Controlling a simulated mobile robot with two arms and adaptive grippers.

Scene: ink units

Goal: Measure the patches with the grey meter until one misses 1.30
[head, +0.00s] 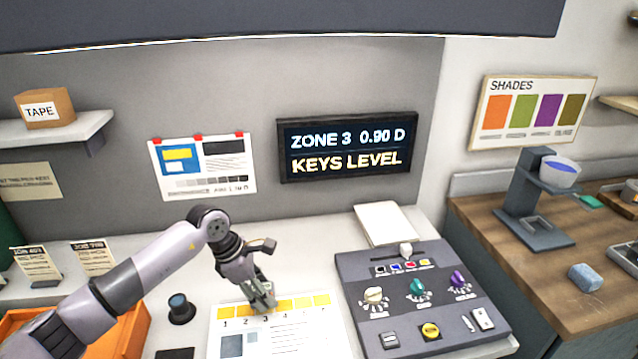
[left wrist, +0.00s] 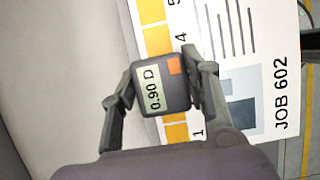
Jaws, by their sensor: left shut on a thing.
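My left gripper (head: 262,302) is shut on the grey meter, which shows clearly in the left wrist view (left wrist: 153,90) with an orange button and a display reading 0.90 D. The meter sits over the row of yellow patches (head: 302,303) on the printed sheet (head: 290,344), at about patch 3. The sheet is marked JOB 602 in the left wrist view (left wrist: 262,85). The meter and fingers hide part of the row there. The wall screen (head: 347,147) reads ZONE 3 0.90 D, KEYS LEVEL. My right gripper is out of view.
A dark console (head: 425,300) with knobs, a slider and buttons stands right of the sheet. A small dark cylinder with a blue top (head: 180,308) and an orange tray (head: 128,330) are left of it. A wooden counter (head: 490,235) with a scale-like stand (head: 540,200) is further right.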

